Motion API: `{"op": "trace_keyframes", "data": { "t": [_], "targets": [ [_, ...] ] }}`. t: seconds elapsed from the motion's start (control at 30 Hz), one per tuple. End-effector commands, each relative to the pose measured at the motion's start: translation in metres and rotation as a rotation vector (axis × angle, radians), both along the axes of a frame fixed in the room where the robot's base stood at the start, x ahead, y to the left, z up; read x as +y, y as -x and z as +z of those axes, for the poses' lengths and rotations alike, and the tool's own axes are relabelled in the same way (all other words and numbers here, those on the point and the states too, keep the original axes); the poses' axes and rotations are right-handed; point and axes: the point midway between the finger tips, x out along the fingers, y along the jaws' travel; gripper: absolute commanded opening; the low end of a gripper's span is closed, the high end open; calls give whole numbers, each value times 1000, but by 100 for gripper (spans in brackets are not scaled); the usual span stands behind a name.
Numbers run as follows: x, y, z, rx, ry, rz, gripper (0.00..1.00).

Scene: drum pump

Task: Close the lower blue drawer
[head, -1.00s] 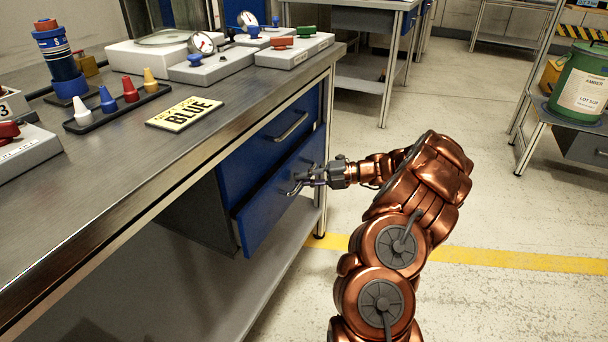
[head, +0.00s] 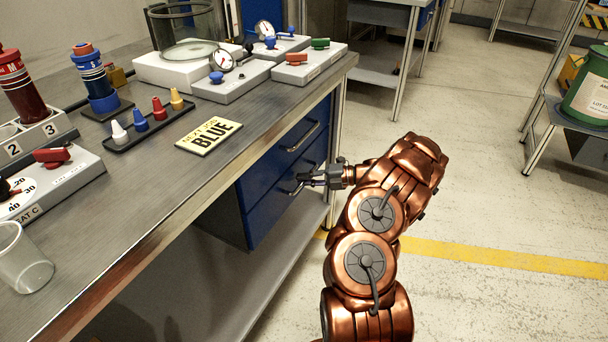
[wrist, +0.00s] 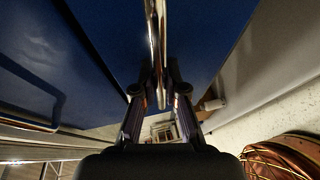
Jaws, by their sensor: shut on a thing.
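The lower blue drawer (head: 262,217) is in the bench's drawer unit, under the upper blue drawer (head: 262,182). Its front looks flush or nearly flush with the upper front; a small gap cannot be ruled out. The blue drawer front (wrist: 195,40) fills the area behind the bar.
The upper drawer's handle (head: 302,136) is just above my gripper. The bench top (head: 150,195) overhangs the drawers and carries a BLUE sign (head: 209,136), colored pegs and valve blocks. A lower shelf (head: 230,285) lies beneath. Open floor (head: 480,210) is at right.

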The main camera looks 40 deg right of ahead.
Motion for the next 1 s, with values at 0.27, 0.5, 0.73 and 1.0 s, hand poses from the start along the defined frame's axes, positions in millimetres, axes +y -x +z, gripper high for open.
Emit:
{"op": "trace_keyframes", "data": {
  "t": [0.27,0.5,0.73,1.0],
  "targets": [
    [0,-4,3,-8,2,-7,0],
    [1,-4,2,-6,0,-2,30],
    [1,-3,1,-4,-1,-2,37],
    [-3,1,2,-4,-2,-2,37]
  ]
}}
